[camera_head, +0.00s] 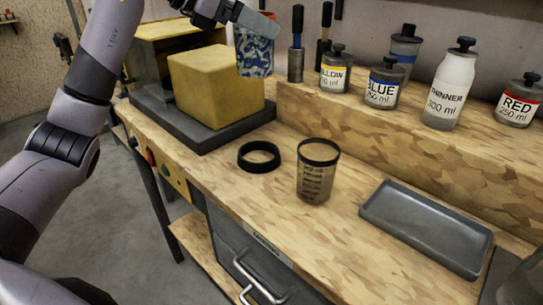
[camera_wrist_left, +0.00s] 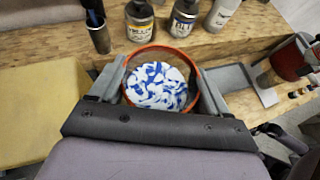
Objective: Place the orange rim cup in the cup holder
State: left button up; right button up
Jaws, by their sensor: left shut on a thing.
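My left gripper (camera_head: 250,20) is shut on the orange rim cup and holds it above the bench, in front of the back ledge. The cup's blue and white patterned side (camera_head: 254,55) shows in the head view, with its top partly hidden by the gripper. In the left wrist view the cup's orange rim (camera_wrist_left: 160,48) lies between the two grey fingers, with blue and white inside. A black ring (camera_head: 259,157), which looks like the cup holder, lies empty on the bench, below the cup in the picture and apart from it.
A clear measuring cup with a black rim (camera_head: 316,178) stands right of the ring. A grey tray (camera_head: 425,230) lies further right. A yellow block (camera_head: 215,85) sits on a dark base at left. Labelled bottles, including thinner (camera_head: 450,85), stand on the ledge.

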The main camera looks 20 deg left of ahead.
pick_arm(q)
jog(key=shift+w, duration=0.1)
jog(key=shift+f, duration=0.3)
jog(key=shift+f+b, duration=1)
jog(key=shift+f, duration=8.6)
jog(key=shift+f, duration=0.2)
jog(key=o, duration=1.4)
jog(key=shift+r, duration=0.1)
